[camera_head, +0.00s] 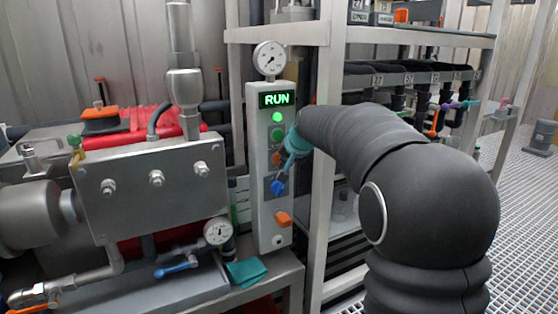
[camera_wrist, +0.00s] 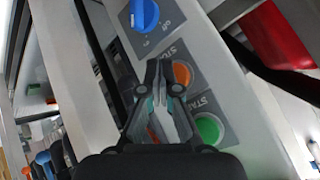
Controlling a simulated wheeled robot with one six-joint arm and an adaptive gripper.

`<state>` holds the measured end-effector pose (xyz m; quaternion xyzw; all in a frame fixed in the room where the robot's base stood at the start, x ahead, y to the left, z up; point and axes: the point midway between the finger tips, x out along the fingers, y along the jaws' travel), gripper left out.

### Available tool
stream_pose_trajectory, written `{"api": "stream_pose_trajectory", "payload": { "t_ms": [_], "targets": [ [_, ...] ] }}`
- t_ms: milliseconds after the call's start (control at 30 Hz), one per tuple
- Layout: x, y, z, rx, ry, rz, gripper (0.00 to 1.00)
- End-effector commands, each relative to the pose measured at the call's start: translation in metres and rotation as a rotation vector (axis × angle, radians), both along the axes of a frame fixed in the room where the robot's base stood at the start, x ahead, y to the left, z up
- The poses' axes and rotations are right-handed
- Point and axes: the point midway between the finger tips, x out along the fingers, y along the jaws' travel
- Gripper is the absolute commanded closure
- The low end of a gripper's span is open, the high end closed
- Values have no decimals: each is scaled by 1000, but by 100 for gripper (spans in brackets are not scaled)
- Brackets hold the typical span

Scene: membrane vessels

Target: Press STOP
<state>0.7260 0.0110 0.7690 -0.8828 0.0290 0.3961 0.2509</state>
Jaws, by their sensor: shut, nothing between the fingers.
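The grey control box (camera_head: 262,215) stands upright at the centre of the head view. Its display (camera_head: 276,99) reads RUN, and a green lamp (camera_head: 277,117) below it is lit. The orange STOP button (camera_head: 277,159) is partly visible beside my gripper (camera_head: 286,166). In the wrist view the STOP button (camera_wrist: 182,74) lies just right of my gripper's tips (camera_wrist: 160,68). My gripper is shut and empty, close to the panel face. I cannot tell whether it touches the button. The green START button (camera_wrist: 209,128) also shows there, lower right.
A blue knob (camera_head: 278,187) sits below STOP, also in the wrist view (camera_wrist: 144,14). An orange handle (camera_head: 284,219) is lower on the box. A gauge (camera_head: 270,58) sits on top. A metal shelf post (camera_head: 325,130) stands close at right, near my arm.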

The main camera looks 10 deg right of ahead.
Motion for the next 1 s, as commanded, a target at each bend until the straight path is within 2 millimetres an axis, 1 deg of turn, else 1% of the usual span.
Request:
{"api": "stream_pose_trajectory", "payload": {
  "t_ms": [667, 1000],
  "targets": [
    [0, 0, 0, 0, 0, 0, 100],
    [8, 3, 1, 0, 0, 0, 100]
  ]
}}
